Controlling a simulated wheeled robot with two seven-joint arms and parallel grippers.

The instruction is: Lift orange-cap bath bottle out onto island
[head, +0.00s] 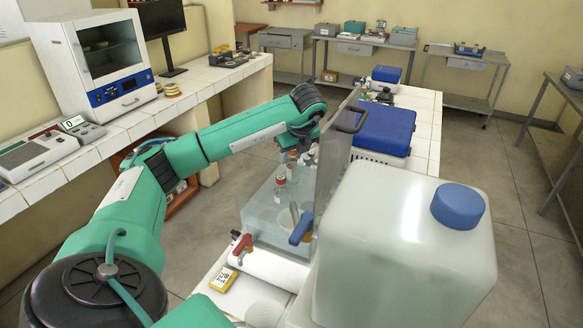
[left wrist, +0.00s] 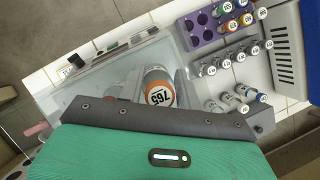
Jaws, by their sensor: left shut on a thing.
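My left gripper (left wrist: 158,92) is shut on the orange-cap bottle (left wrist: 159,94), whose cap with a white label reading 765 faces the left wrist camera. The grey fingers stand on either side of it. In the head view my left gripper (head: 300,148) is over the clear water bath (head: 262,215); the held bottle is hard to make out there. How high its base is cannot be told. The bath also shows in the left wrist view (left wrist: 95,75). The tiled island (left wrist: 285,95) lies to the right of the bath. My right gripper is not in view.
A raised clear lid (head: 335,160) stands along the bath's right side. A large jug (head: 400,245) with a blue cap is close in front. A blue box (head: 385,128) stands behind. A purple rack (left wrist: 205,30) and several small vials (left wrist: 235,95) occupy the island.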

